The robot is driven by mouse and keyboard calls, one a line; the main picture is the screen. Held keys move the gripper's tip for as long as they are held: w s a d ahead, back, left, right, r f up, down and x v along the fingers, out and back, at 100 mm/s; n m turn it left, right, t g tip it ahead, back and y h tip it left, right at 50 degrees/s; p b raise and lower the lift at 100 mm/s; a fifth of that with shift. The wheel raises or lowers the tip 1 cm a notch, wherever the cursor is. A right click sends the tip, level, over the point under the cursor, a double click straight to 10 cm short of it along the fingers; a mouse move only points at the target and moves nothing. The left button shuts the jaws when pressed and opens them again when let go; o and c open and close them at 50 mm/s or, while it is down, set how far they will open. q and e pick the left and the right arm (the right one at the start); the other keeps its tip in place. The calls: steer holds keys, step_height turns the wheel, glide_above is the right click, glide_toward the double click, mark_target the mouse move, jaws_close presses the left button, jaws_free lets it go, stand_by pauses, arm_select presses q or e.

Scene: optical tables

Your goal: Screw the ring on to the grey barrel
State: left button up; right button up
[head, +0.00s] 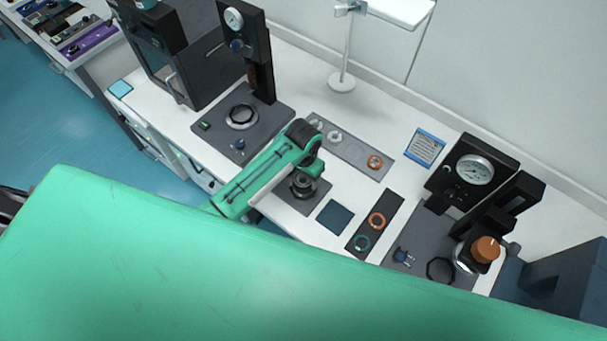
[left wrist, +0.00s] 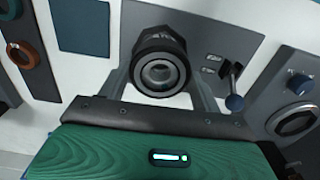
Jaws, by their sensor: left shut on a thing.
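The grey barrel (left wrist: 160,74) stands on a grey plate (left wrist: 195,25) and shows nearly end-on in the left wrist view, with a round opening. A dark, faceted ring (left wrist: 156,42) sits around it; I cannot tell how far it is threaded on. My left gripper (left wrist: 161,66) has one finger on each side of the ring and is shut on it. In the head view the left gripper (head: 298,180) comes down over the barrel's plate (head: 318,190), and the arm partly covers the barrel. My right gripper is not in view.
Beside the plate are a dark blue square mat (head: 335,217) and a dark tray (head: 389,208) with orange and teal rings. Gauge stands rise at left (head: 258,60) and right (head: 470,165). A grey tray (head: 350,150) lies behind. A lever (left wrist: 233,92) stands near the right finger.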

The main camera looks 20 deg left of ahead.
arm_select(q)
steer(key=m, duration=0.5)
steer(key=shift+m, duration=0.3)
steer(key=o, duration=1.1)
steer(key=shift+a, duration=0.1)
steer(key=shift+c, duration=0.2)
steer(key=shift+c, duration=0.9)
steer(key=n, duration=0.3)
steer(key=shift+n, duration=0.4)
steer(key=n, duration=0.5)
steer(key=shift+r+n, duration=0.1)
steer(key=shift+n, duration=0.2)
steer(key=n, duration=0.9)
